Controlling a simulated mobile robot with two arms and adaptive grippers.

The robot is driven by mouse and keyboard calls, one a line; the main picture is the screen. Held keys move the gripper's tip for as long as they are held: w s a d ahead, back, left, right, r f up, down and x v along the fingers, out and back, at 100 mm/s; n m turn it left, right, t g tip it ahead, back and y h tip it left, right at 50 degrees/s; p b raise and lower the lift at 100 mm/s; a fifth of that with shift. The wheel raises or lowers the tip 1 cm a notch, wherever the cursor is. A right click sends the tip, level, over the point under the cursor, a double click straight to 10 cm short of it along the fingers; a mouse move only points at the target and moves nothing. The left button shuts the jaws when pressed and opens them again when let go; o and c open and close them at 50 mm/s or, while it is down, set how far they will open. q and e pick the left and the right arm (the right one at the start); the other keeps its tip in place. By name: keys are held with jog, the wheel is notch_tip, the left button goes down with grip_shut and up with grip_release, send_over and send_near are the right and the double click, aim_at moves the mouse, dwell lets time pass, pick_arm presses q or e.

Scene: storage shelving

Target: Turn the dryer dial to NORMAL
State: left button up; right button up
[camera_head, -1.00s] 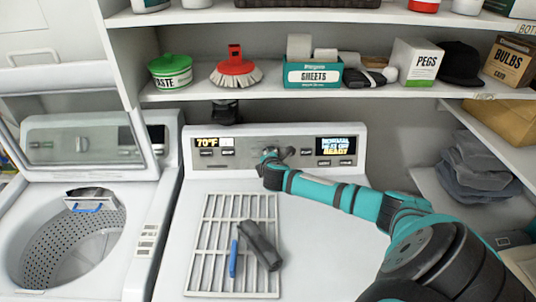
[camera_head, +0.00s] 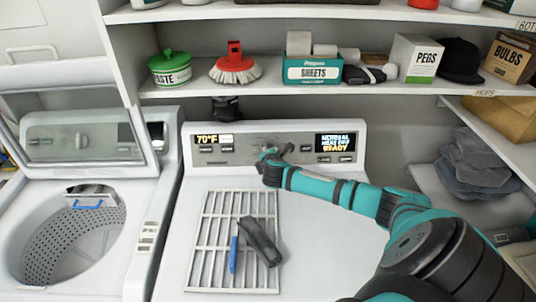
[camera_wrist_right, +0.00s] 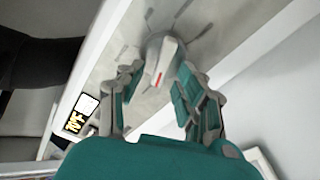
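The dryer (camera_head: 322,235) stands in the middle of the head view, with a control panel (camera_head: 225,160) along its back. The dial (camera_wrist_right: 166,58) shows in the right wrist view as a grey knob with a raised grip bar and a red mark. My right gripper (camera_wrist_right: 160,75) is at the dial, its fingers spread on either side of the bar; I cannot tell if they touch it. In the head view my right gripper (camera_head: 275,154) covers most of the dial. The panel's right display (camera_head: 337,143) appears to read NORMAL, HEAT OFF, READY. My left gripper is not in view.
A white rack (camera_head: 210,255) with a dark roll (camera_head: 260,242) and a blue pen-like item (camera_head: 233,254) lies on the dryer top. An open washer (camera_head: 75,240) stands at left. A shelf (camera_head: 270,92) with boxes and a brush runs above the panel.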

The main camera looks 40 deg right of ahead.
jog(key=v, duration=1.2)
dwell(0.3)
